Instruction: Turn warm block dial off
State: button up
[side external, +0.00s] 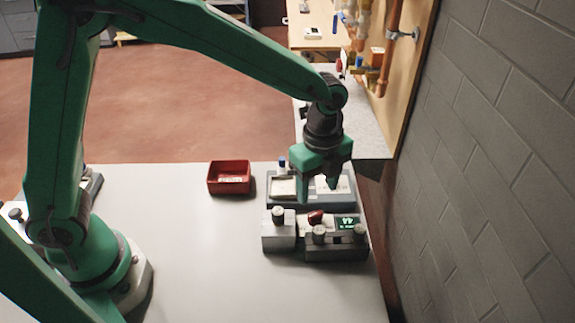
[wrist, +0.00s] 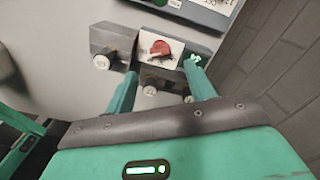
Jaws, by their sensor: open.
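My gripper (side external: 318,193) is open and empty, pointing down above a cluster of small dial blocks. In the wrist view its fingertips (wrist: 161,67) stand apart on either side of a red dial (wrist: 160,48) on a pale block (wrist: 146,40). The red dial also shows in the side view (side external: 316,217), just below the fingers; contact is not visible. Left of it is a grey block (side external: 278,234) with a pale-topped knob (side external: 278,214). A dark block (side external: 336,249) in front has two pale knobs and a green-lit display (side external: 347,222). No readable label shows which is the warm block.
A red tray (side external: 230,178) sits to the left on the pale table (side external: 190,250). A grey brick wall (side external: 490,150) rises to the right. The table's left and front are mostly clear.

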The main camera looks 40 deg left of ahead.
aim_at(316, 213)
jog(key=shift+f, duration=0.2)
jog(key=shift+f, duration=3.75)
jog(key=c, duration=1)
